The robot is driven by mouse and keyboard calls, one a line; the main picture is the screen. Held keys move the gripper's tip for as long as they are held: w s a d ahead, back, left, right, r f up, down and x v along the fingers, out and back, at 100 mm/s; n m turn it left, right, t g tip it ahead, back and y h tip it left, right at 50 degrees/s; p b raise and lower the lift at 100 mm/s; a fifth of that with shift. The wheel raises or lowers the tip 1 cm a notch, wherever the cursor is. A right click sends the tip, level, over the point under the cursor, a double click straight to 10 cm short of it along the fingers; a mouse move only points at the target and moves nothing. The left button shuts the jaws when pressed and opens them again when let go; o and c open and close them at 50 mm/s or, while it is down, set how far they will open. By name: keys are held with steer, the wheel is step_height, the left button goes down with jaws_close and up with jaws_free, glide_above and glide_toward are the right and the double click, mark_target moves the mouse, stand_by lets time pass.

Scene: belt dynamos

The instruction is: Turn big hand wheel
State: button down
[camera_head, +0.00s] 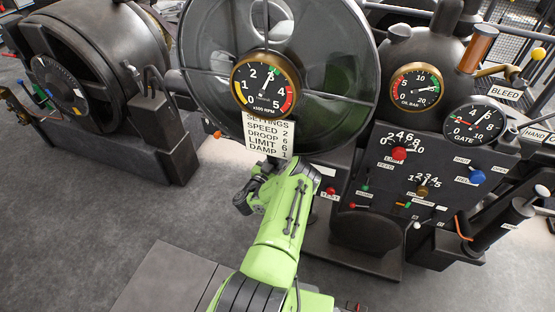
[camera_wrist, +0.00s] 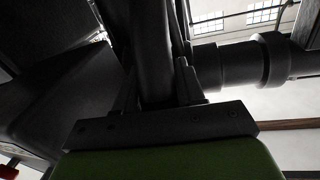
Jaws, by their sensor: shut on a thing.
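The big hand wheel (camera_head: 371,58), a large dark ring with spokes, stands upright at the top middle of the head view. A round RPM gauge (camera_head: 263,84) shows in front of its middle. My green arm reaches up to the wheel's lower edge. The fingertips cannot be made out in the head view. In the wrist view my gripper (camera_wrist: 156,78) has one finger on each side of a thick dark bar (camera_wrist: 153,40), which looks like the wheel's rim. It is shut on this bar. The far side of the bar is hidden.
A white settings sign (camera_head: 268,133) hangs below the gauge, close above my arm. A dark control panel (camera_head: 440,165) with coloured knobs stands to the right. A large dark machine (camera_head: 150,130) is at the left. Grey floor (camera_head: 90,240) is clear at the lower left.

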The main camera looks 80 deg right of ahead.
mark_target(280, 161)
steer(key=f+b, duration=0.1)
steer(key=d+f+h+b, duration=0.1)
steer(key=f+b, duration=0.1)
steer(key=d+f+h+b, duration=0.1)
steer(key=shift+d+f+b, duration=0.15)
steer(key=shift+f+b, duration=0.2)
steer(key=shift+d+f+g+h, duration=0.3)
steer(key=shift+d, duration=0.1)
steer(key=c, duration=0.9)
jaws_free()
steer(key=shift+o, duration=0.6)
steer(key=shift+s+r+m, duration=0.1)
steer(key=shift+r+m, duration=0.1)
steer(key=shift+m, duration=0.1)
